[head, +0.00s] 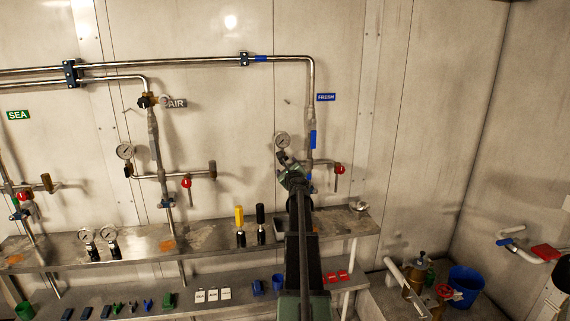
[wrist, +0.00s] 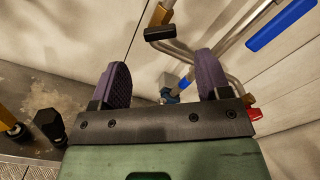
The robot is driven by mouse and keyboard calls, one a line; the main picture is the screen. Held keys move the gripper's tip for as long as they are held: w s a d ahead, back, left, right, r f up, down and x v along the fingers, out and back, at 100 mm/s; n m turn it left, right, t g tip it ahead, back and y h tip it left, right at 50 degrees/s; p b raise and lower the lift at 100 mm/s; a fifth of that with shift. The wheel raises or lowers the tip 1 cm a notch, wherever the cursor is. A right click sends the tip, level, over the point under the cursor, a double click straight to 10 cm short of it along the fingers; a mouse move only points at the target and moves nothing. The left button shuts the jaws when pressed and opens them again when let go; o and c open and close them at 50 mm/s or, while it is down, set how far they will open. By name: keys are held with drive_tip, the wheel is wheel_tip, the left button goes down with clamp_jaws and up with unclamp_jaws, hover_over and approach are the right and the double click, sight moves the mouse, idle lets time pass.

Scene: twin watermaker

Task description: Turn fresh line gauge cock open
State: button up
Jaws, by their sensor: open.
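The fresh line is the steel pipe under the blue FRESH label (head: 326,97), with a pressure gauge (head: 282,140) on a branch to its left. The gauge cock is probably the brass fitting with a black lever (wrist: 165,33) at the top of the wrist view, beyond the fingertips. In the head view my arm and gripper partly hide that spot. My gripper (head: 292,178) is in front of the fresh line, just below the gauge. Its purple fingers (wrist: 162,75) are apart, with nothing gripped between them. The lever appears apart from both fingers.
A red-handled valve (head: 339,169) is right of the fresh pipe. A blue band (wrist: 280,25) marks the pipe. A steel shelf (head: 205,237) runs below, with yellow (head: 239,220) and black (head: 260,218) tools standing left of my arm. The AIR gauge (head: 125,151) is farther left.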

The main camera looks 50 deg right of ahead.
drive_tip(key=v, duration=0.2)
drive_tip(key=shift+s+a, duration=0.25)
drive_tip(key=shift+n, duration=0.4)
drive_tip(key=c, duration=0.4)
drive_tip(key=shift+n, duration=1.1)
drive_tip(key=shift+c, duration=0.8)
drive_tip(key=w+d+n, duration=0.2)
drive_tip(key=n, duration=0.3)
drive_tip(key=w+d+n, duration=0.3)
drive_tip(key=n, duration=0.2)
drive_tip(key=w+d+n, duration=0.2)
drive_tip(key=w+n, duration=0.1)
drive_tip(key=n, duration=0.2)
drive_tip(key=shift+w+d+f, duration=0.1)
drive_tip(key=shift+w+d, duration=0.05)
clamp_jaws()
